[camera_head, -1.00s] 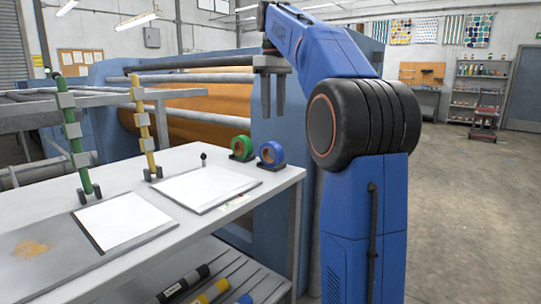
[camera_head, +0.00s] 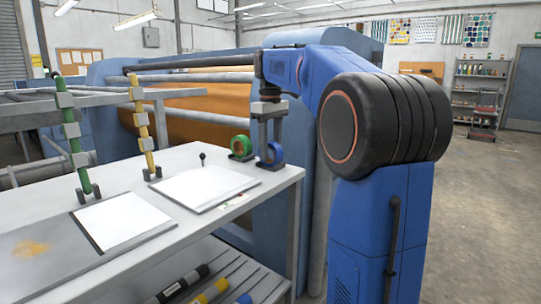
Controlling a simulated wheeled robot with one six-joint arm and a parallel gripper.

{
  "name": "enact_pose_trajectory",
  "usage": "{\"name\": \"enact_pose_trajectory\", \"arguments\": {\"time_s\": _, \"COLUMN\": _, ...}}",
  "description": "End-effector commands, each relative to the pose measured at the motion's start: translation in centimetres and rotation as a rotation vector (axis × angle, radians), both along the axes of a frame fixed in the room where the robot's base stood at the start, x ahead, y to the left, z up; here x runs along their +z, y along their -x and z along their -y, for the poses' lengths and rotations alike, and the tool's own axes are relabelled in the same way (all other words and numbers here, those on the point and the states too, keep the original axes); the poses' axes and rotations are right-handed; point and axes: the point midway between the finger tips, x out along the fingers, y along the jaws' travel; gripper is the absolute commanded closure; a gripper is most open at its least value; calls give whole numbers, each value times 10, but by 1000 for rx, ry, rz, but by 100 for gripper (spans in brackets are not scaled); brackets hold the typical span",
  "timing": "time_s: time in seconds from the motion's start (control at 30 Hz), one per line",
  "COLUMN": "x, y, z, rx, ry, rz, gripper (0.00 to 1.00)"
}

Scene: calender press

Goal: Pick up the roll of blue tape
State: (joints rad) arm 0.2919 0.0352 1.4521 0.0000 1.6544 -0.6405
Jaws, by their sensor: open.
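The roll of blue tape (camera_head: 276,152) stands upright in a dark holder near the far right corner of the white table (camera_head: 288,178). My gripper (camera_head: 269,156) points straight down at the roll, its two fingers open. The fingers overlap the roll in the picture and hide part of it. I cannot tell whether they touch it. The roll of green tape (camera_head: 240,146) stands upright in its own holder just to the left.
A green rod (camera_head: 72,135) and a yellow rod (camera_head: 143,130) stand at the left. The blue press (camera_head: 300,130) rises behind the tapes. Rolls lie on the lower shelf.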

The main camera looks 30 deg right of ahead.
Motion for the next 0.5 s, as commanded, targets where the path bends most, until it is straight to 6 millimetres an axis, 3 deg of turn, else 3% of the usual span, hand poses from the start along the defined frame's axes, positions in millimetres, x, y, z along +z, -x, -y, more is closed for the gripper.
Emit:
{"name": "enact_pose_trajectory", "arguments": {"time_s": 0.2, "x": -20, "y": 1, "z": 0, "rx": 0, "ry": -1, "rz": -1, "gripper": 56}}
{"name": "enact_pose_trajectory", "arguments": {"time_s": 0.43, "x": -22, "y": 0, "z": 0, "rx": 0, "ry": 0, "rz": 0, "gripper": 56}}
{"name": "enact_pose_trajectory", "arguments": {"time_s": 0.47, "x": -22, "y": 0, "z": 0, "rx": 0, "ry": 0, "rz": 0, "gripper": 59}}
{"name": "enact_pose_trajectory", "arguments": {"time_s": 0.5, "x": -22, "y": 0, "z": 0, "rx": 0, "ry": 0, "rz": 0, "gripper": 68}}
